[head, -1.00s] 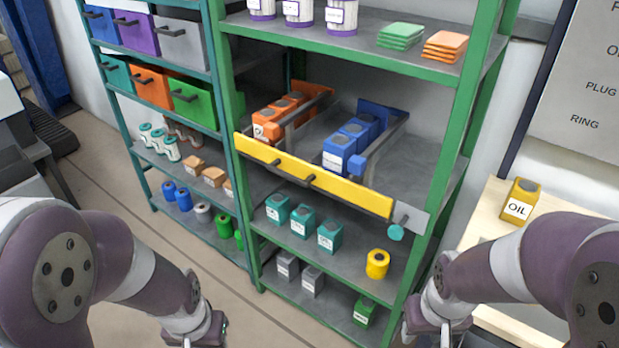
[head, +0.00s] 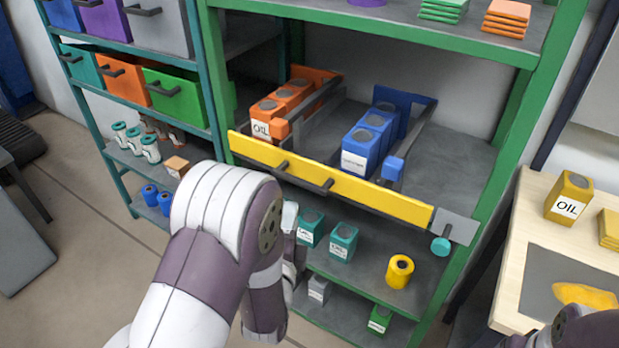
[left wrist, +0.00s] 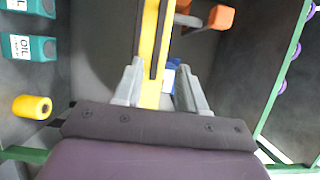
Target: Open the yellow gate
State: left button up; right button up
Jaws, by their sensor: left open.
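My left gripper (head: 291,222) is just below the gate's left part in the head view, mostly hidden behind my forearm. In the left wrist view my left gripper (left wrist: 160,88) is open, and the gate (left wrist: 147,50) runs between its fingers in the picture. I cannot tell whether they touch it. My right gripper is out of view.
A grey plate (head: 455,226) with a teal knob (head: 440,246) sits at the gate's right end. Teal canisters (head: 341,240) and a yellow can (head: 399,271) stand on the shelf below. A wooden table (head: 520,262) with an oil canister (head: 568,198) is at right.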

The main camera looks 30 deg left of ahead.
aim_at(298, 184)
pick_arm(q)
jog(key=x, duration=1.2)
jog(key=shift+a+f, duration=0.15)
jog(key=shift+f, duration=0.1)
grip_shut()
